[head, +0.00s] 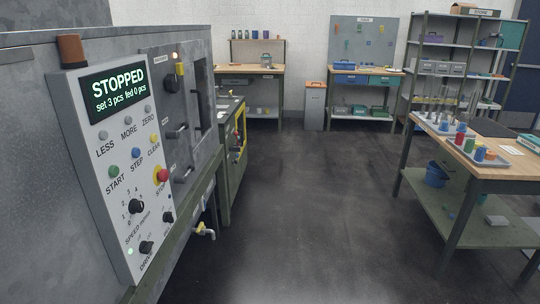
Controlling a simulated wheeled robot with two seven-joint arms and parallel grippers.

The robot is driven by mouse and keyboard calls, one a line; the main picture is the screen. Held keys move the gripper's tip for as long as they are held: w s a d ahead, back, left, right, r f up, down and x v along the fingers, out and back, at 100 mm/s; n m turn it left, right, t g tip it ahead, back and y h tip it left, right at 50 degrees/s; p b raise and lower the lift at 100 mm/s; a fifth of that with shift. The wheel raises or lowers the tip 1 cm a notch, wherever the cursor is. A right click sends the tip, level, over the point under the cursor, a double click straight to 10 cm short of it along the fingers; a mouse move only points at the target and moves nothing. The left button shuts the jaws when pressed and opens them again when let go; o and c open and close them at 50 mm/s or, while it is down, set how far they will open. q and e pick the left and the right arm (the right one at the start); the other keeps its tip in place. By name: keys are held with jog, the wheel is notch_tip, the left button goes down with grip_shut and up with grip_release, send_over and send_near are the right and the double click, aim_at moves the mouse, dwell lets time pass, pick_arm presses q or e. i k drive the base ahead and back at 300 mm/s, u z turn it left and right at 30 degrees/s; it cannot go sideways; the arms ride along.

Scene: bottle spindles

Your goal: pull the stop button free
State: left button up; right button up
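The stop button (163,175) is a red mushroom knob on a yellow base, low on the right edge of the pale control panel (88,173) at the left of the head view. From this angle I cannot tell whether it is pressed in. The panel display (118,90) reads "STOPPED, set 3 pcs fed 0 pcs". Neither of my grippers is in view.
Green START (113,172), blue STEP (136,153) and yellow CLEAR (154,138) buttons sit near the stop button. Dark knobs (136,206) are below. A workbench (470,170) stands at right. The floor (300,200) between is clear.

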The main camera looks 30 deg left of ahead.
aim_at(163, 176)
jog(key=i, duration=1.5)
jog(key=u, duration=0.5)
